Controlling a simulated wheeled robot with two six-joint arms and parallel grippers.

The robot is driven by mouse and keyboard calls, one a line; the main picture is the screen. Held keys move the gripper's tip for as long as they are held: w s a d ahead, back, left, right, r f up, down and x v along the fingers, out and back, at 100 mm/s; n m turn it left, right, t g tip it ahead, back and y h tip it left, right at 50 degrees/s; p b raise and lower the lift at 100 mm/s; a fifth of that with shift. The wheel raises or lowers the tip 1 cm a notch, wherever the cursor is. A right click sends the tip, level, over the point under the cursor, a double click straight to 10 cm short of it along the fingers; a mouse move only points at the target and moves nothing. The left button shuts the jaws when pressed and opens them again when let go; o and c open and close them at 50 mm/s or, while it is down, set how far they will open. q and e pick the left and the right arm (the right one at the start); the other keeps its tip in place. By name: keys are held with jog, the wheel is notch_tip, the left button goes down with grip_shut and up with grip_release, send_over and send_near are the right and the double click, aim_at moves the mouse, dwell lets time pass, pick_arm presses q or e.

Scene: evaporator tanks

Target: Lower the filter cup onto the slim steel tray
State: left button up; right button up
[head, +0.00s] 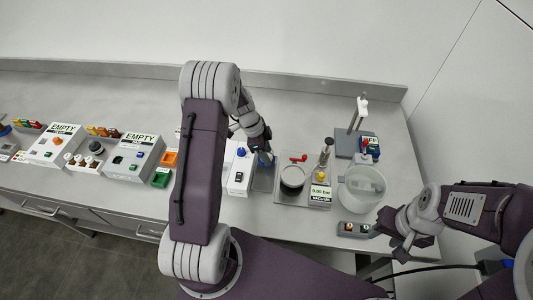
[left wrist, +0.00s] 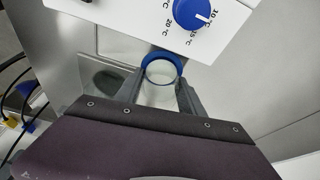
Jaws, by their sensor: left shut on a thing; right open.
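The filter cup (left wrist: 161,72) is a clear cup with a blue rim, held between the fingers of my left gripper (left wrist: 165,92) in the left wrist view. In the head view my left gripper (head: 265,160) is just right of the white box with the blue knob, and the cup there is mostly hidden. The slim steel tray (head: 263,181) lies below the gripper, partly covered by it. I cannot tell whether the cup touches the tray. My right gripper (head: 404,250) is open and empty at the front right.
A white box with a blue knob (head: 239,173) stands close left of the tray. A vacuum unit (head: 292,180) with a red handle stands to the right, then a clear round vessel (head: 361,190). Boxes marked EMPTY (head: 134,157) stand further left.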

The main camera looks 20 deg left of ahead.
pick_arm(q)
jog(key=shift+f+b, duration=1.55)
jog(key=shift+b, duration=0.05)
jog(key=o, duration=1.4)
jog(key=v, duration=0.9)
jog(key=shift+s+r+b, duration=0.1)
jog(key=shift+b, duration=0.2)
